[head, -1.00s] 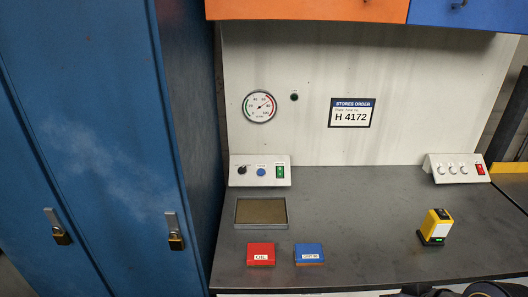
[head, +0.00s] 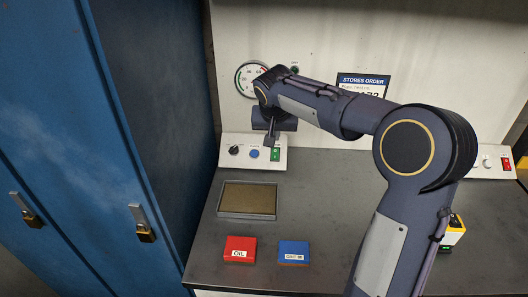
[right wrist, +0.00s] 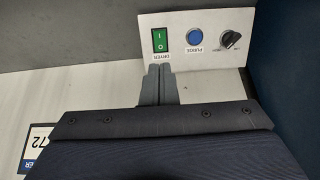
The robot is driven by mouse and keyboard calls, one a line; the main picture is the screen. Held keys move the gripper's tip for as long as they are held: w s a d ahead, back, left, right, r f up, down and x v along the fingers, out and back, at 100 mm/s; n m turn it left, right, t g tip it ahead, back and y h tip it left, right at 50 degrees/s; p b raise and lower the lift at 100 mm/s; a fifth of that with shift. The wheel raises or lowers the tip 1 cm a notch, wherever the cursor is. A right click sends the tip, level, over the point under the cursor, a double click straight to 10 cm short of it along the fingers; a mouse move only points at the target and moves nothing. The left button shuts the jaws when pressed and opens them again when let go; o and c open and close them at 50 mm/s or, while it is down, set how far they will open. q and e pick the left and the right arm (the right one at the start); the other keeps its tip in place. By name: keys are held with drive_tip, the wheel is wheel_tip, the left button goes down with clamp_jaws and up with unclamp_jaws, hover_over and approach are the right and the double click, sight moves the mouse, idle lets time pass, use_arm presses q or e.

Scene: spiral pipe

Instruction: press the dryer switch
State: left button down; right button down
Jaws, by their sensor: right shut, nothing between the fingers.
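The dryer switch (head: 275,154) is a green rocker on the white control box at the back left of the bench. It also shows in the right wrist view (right wrist: 161,41), marked I and O, with a DRYER label beside it. My right gripper (head: 269,142) is shut and empty, pointing down at the box by the switch's upper edge. In the right wrist view its closed fingertips (right wrist: 160,69) lie close to the DRYER label, just short of the rocker in the picture. I cannot tell whether they touch the box. My left gripper is out of view.
A blue purge button (right wrist: 195,36) and a black knob (right wrist: 231,39) sit beside the switch. A shallow tray (head: 247,214), a red OIL box (head: 240,243) and a blue box (head: 293,246) are in front. A blue locker (head: 100,150) stands left.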

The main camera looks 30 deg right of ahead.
sight(275, 157)
drive_tip(key=p+x, duration=0.1)
drive_tip(key=x, duration=1.3)
drive_tip(key=shift+s+p, duration=0.1)
drive_tip(key=shift+p, duration=0.2)
drive_tip(key=shift+f, duration=0.1)
drive_tip(key=f+b, duration=0.1)
drive_tip(key=b, duration=0.2)
drive_tip(key=shift+r, duration=0.35)
drive_tip(key=shift+r+p, duration=0.15)
drive_tip(key=shift+p, duration=0.15)
